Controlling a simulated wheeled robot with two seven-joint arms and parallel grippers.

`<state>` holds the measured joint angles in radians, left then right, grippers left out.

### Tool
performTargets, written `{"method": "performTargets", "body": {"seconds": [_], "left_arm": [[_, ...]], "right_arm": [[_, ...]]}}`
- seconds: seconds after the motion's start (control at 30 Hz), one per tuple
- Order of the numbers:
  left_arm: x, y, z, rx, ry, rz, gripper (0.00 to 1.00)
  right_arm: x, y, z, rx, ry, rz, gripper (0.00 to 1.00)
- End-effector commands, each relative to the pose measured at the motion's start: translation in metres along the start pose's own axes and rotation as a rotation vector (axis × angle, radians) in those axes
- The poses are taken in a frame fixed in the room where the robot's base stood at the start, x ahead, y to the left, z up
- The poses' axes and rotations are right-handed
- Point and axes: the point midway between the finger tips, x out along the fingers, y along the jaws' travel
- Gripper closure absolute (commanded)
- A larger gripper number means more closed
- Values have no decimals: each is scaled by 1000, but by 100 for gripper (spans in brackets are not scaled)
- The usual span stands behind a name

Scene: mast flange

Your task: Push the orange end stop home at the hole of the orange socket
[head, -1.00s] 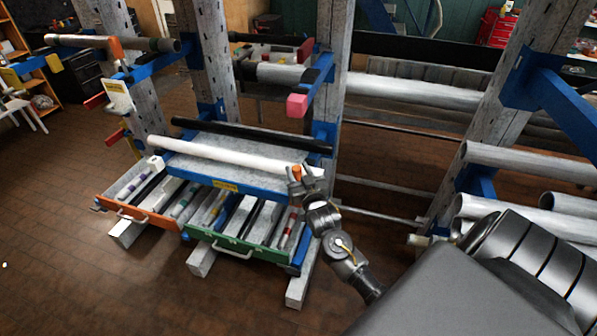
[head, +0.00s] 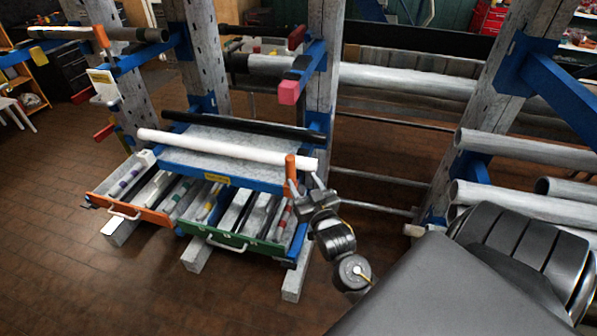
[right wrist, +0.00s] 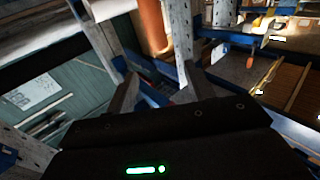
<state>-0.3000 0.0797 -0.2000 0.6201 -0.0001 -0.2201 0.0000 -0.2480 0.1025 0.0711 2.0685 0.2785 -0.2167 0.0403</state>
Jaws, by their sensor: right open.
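An orange end stop (head: 291,168) stands upright at the right front corner of the blue-edged shelf, by the right end of the white tube (head: 225,147). My right gripper (head: 306,184) is open, just right of and below the stop's top, with no object visibly held. In the right wrist view, a large orange-brown cylinder (right wrist: 153,25), apparently the stop, is beyond and between the open fingers. The orange socket and its hole cannot be made out, so I cannot tell how deep the stop sits. My left gripper is not in view.
A black tube (head: 245,127) lies behind the white one. An orange drawer (head: 128,208) and a green drawer (head: 232,246) stand open below. A pink-ended blue arm (head: 289,92) juts out above. Another orange post (head: 101,37) stands at upper left. Floor is clear in front.

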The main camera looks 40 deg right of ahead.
Motion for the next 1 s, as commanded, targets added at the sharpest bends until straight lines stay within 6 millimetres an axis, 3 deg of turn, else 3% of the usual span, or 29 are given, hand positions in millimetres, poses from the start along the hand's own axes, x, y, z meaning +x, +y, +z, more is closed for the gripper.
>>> {"method": "performTargets", "body": {"seconds": [0.2, 0.9, 1.0], "left_arm": [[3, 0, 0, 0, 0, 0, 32], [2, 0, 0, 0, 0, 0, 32], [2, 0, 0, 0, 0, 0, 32]], "right_arm": [[-11, 0, -1, 0, 1, 0, 47], [-10, 0, -1, -3, 1, 0, 47], [-10, -2, 13, -16, -26, -10, 47]]}}
